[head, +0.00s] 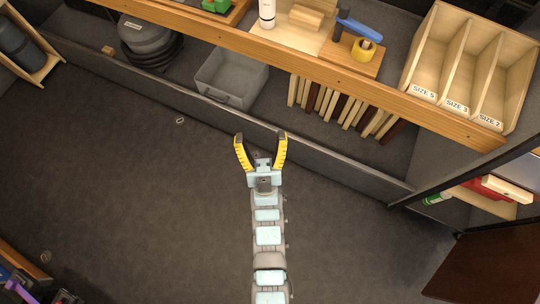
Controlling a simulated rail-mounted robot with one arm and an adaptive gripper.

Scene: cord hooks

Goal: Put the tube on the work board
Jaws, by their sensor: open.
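My gripper (262,140) is open and empty, its yellow fingers spread above the dark floor and just in front of the low grey ledge. A white tube-like container (267,12) stands upright at the top of the view, at the left side of a pale wooden board (290,43) on the bench. A small green-and-white item (437,198) lies at the lower right by a red box; I cannot tell if it is a tube. I cannot tell for sure which board is the work board. My gripper is well apart from all of these.
The wooden bench edge (245,44) crosses the upper view. A wooden block holds yellow tape (363,50) and a blue-handled tool (357,25). A sorter (470,60) with labelled slots stands right. A grey bin (231,80) sits below the bench. The floor is mostly clear.

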